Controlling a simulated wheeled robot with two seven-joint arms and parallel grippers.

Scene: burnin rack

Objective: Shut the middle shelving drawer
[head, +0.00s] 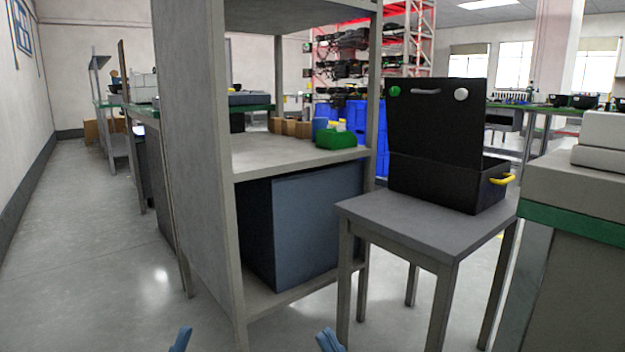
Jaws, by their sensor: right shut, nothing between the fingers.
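The shelving (196,150) is a tall grey unit left of centre with open bays. A blue-grey, box-like body (318,222) with a dark left side sits in its lower bay. I cannot tell whether this is the middle drawer, and no drawer handle shows. My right gripper (328,341) is at the bottom edge, in front of the shelving, shut and empty, with only its blue tips showing. A blue tip of my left gripper (181,341) shows further left at the bottom edge; its jaw is mostly cut off. Neither gripper touches the shelving.
A grey table (425,236) stands right of the shelving, bearing an open black case (440,182) with a yellow handle. A green item (336,139) and small brown boxes (290,127) sit on the shelf above. A green-edged bench (575,222) is at right. Floor at left is clear.

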